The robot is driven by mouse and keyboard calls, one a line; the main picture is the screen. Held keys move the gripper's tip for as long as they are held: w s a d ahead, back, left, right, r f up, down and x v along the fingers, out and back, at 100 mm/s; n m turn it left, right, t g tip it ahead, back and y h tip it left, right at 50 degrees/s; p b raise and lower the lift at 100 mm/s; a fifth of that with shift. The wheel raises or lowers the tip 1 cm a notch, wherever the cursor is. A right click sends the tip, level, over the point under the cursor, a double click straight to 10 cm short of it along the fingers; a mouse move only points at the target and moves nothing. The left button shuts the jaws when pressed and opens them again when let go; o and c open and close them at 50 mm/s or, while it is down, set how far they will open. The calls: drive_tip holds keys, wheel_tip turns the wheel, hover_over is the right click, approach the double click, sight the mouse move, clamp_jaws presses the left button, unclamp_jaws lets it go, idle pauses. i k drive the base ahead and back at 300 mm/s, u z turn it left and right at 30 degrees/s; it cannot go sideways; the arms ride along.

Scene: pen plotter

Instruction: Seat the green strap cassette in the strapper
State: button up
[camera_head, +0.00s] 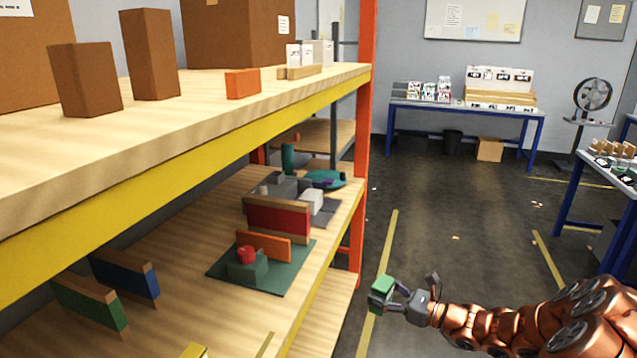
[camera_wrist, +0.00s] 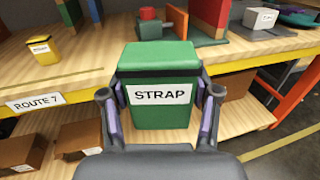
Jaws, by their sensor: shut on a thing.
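The green cassette (camera_wrist: 160,58), with a white STRAP label, is held upright between the two fingers of my gripper (camera_wrist: 160,96). In the head view the cassette (camera_head: 381,294) hangs in the air right of the shelf, at the tip of my gripper (camera_head: 398,297). On the middle shelf, a dark green mat (camera_head: 222,270) bears a green block with a red knob (camera_head: 245,255) and an orange panel (camera_head: 264,245). Behind it stands a grey unit (camera_head: 283,187) with a white block (camera_head: 312,201). I cannot tell which of these is the strapper.
The shelf's yellow front beam (camera_head: 130,188) and orange upright (camera_head: 364,130) stand close to my arm. Green (camera_head: 92,303) and blue (camera_head: 125,275) panels stand at left. A yellow container (camera_wrist: 43,50) sits near the shelf edge.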

sight(277, 182)
drive_tip(key=z, duration=1.1)
drive_tip(key=i, duration=2.4)
drive_tip(key=u, duration=3.15)
